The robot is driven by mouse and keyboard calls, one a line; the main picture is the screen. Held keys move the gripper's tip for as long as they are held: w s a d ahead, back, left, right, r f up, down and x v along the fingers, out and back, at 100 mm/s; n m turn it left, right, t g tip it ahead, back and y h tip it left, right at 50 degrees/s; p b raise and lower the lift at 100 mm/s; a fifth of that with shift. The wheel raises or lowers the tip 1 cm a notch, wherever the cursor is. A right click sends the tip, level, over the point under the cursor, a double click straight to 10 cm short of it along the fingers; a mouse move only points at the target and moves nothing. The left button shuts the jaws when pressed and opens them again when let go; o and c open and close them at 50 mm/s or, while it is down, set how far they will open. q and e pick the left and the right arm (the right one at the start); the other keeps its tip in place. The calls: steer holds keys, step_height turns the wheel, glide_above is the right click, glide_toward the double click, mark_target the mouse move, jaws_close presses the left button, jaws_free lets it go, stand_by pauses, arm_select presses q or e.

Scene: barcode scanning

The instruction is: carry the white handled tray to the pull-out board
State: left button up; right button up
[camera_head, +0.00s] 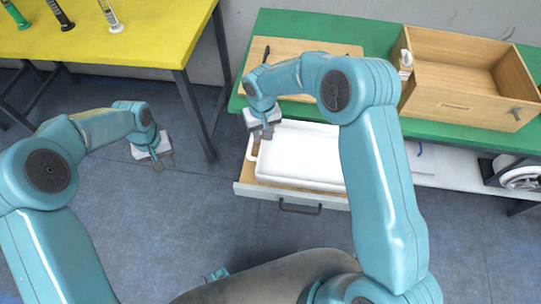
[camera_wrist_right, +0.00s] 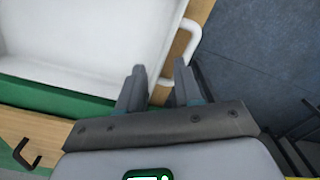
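The white handled tray (camera_head: 300,180) lies flat on the pull-out board (camera_head: 246,190), a wooden drawer-like surface with a dark front handle. My right arm hides the tray's right part. Its left handle (camera_head: 252,148) shows beside my right gripper (camera_head: 266,134). In the right wrist view the tray (camera_wrist_right: 80,40) fills the upper left. The tray handle (camera_wrist_right: 186,42) runs down toward the gap between the fingers of my right gripper (camera_wrist_right: 159,72), which are apart and not closed on it. My left gripper (camera_head: 163,164) hangs empty over the floor, its fingers apart.
A green table (camera_head: 375,32) stands behind, with a wooden box (camera_head: 455,75), a white bottle (camera_head: 405,65) and a wooden board (camera_head: 300,48). A yellow table (camera_head: 150,30) holds several scanner-like items at upper left. The blue-grey floor (camera_head: 210,215) between is clear.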

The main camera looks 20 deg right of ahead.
steer(key=shift+w+a+r, duration=0.1)
steer(key=shift+w+a, duration=0.15)
steer(key=shift+a, duration=0.05)
arm_select(q)
steer(key=shift+a, duration=0.3)
arm_select(e)
step_height(320, 180, up, 12)
steer(key=shift+s+d, duration=0.15)
steer(key=shift+d, duration=0.05)
steer(key=shift+s, duration=0.1)
